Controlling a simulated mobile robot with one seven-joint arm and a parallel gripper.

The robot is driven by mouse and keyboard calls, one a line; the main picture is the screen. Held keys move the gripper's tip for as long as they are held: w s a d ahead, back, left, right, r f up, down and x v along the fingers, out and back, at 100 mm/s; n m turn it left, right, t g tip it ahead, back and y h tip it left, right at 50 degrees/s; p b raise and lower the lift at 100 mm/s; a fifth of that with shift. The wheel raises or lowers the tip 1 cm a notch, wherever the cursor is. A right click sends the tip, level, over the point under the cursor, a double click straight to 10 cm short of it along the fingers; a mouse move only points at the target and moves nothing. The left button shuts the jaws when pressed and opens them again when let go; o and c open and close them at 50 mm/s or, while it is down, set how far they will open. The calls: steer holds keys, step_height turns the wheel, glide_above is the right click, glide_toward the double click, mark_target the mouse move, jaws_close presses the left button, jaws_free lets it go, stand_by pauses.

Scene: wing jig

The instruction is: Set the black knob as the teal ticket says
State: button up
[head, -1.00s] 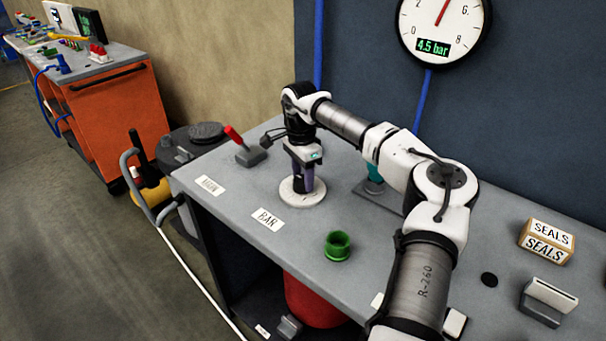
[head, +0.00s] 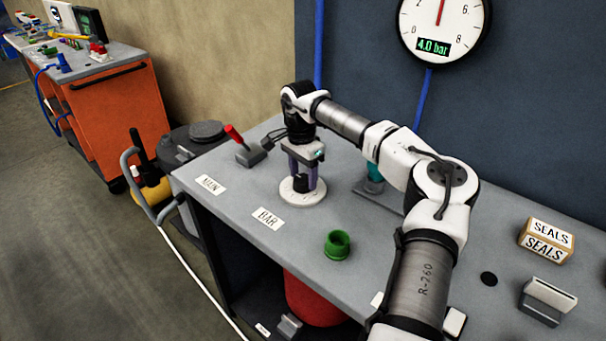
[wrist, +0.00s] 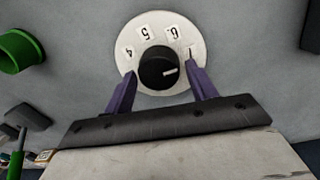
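The black knob (wrist: 152,70) sits in the middle of a round white dial (wrist: 160,20), which lies on the bench in the head view (head: 290,197). The dial shows 4, 5, 6 and a partly covered numeral at the right. The knob's white line points right, towards my right finger. My gripper (wrist: 161,68) is around the knob, one purple finger on each side, with a gap beside it; it is open. In the head view, the wall gauge (head: 441,22) reads 4.0 bar. A teal thing (head: 374,172) is partly behind my arm, with no readable writing.
A red-handled lever (head: 234,134) stands behind the MAIN label (head: 210,185). The BAR label (head: 267,218) lies in front of the dial. A green cup (head: 337,244) and a SEALS box (head: 547,238) stand on the bench.

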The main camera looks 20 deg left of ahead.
mark_target(301, 176)
steer(key=shift+o, duration=0.8)
step_height(301, 176, up, 14)
steer(key=b, duration=0.2)
steer(key=shift+w+a+f, duration=0.15)
steer(key=shift+w+a, duration=0.05)
steer(key=shift+a, duration=0.15)
